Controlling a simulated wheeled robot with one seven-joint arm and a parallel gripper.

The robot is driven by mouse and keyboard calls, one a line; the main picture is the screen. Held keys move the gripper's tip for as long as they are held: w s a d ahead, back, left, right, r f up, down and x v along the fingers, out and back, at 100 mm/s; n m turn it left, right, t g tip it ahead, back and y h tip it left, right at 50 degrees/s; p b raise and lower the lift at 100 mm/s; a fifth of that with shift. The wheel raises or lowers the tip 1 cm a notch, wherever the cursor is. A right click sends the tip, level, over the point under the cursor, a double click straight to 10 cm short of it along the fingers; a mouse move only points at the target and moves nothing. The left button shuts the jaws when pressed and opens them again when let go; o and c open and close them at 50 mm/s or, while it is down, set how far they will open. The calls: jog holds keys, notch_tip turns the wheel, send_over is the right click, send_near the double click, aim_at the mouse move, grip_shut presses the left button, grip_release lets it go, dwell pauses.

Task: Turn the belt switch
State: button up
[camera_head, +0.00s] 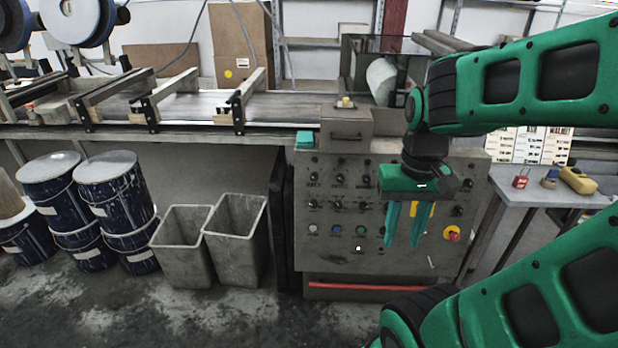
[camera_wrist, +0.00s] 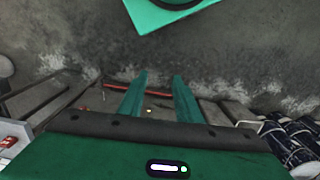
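The grey control panel (camera_head: 325,255) stands at centre right in the head view. It carries rows of small black knobs (camera_head: 338,180), with white, green (camera_head: 337,230) and blue buttons below. The labels are too small to read, so I cannot tell which knob is the belt switch. My gripper (camera_head: 403,244) hangs in front of the panel's right part with its fingers pointing down. The green fingers are apart with nothing between them, and they hide part of the panel. In the wrist view my gripper (camera_wrist: 160,75) also shows open and empty; no knob is clear there.
A red-and-yellow mushroom button (camera_head: 452,233) sits right of my fingers. A red bar (camera_head: 360,287) runs along the panel's foot. Grey bins (camera_head: 237,235) and blue drums (camera_head: 118,195) stand left. A side table (camera_head: 540,190) holds a red padlock and a yellow item.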

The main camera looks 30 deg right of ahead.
jog(key=shift+w+a, duration=0.1)
jog(key=shift+o, duration=1.4)
jog(key=shift+s+r, duration=0.15)
jog(key=shift+s, duration=0.2)
jog(key=w+d+f+n+t+h, duration=0.1)
jog(key=w+d+f+n+h, duration=0.45)
jog(key=w, duration=0.45)
jog(key=w+d+f+n+t+h, duration=0.1)
jog(key=w+d+f+n+h, duration=0.1)
jog(key=w+d+f+h, duration=0.55)
jog(key=n+t+y, duration=0.3)
jog(key=n+t, duration=0.7)
jog(key=n, duration=0.6)
send_near(314, 179)
jog(key=shift+m, duration=0.25)
jog(key=x, duration=0.9)
